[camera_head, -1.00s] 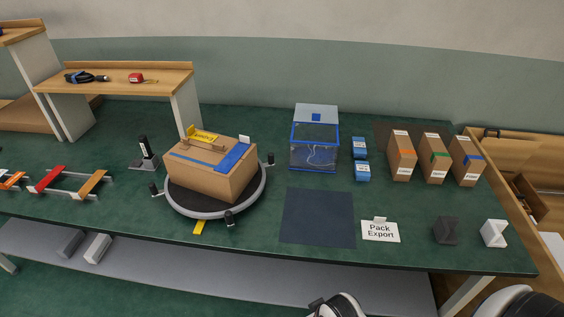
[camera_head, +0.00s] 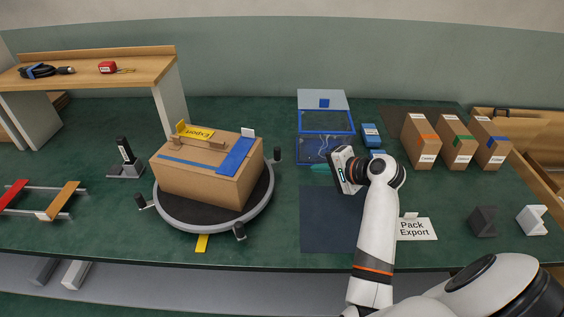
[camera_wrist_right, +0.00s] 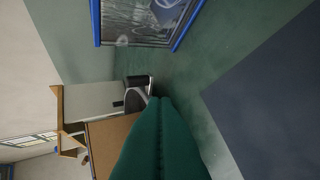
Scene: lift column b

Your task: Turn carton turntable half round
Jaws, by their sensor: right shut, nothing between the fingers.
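The brown carton (camera_head: 204,177) with blue tape sits on the round turntable (camera_head: 208,217), left of centre in the head view. A yellow tag reading "Export" upside down stands on its top. The turntable has a grey rim with dark upright knobs; a yellow marker (camera_head: 201,243) shows at its front. My right gripper (camera_head: 320,168) is shut and empty, in front of the blue-edged bin and to the right of the turntable, apart from it. Its green fingers (camera_wrist_right: 160,140) are together in the wrist view. A brown panel there, partly hidden by the fingers, may be the carton. My left gripper is not in view.
The blue-edged bin (camera_head: 325,122) stands behind my right gripper. A dark mat (camera_head: 325,222) lies below it. Several cartons (camera_head: 420,140) and a "Pack Export" sign (camera_head: 416,229) are at right. A wooden shelf (camera_head: 95,74) stands behind left. The green table between turntable and mat is clear.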

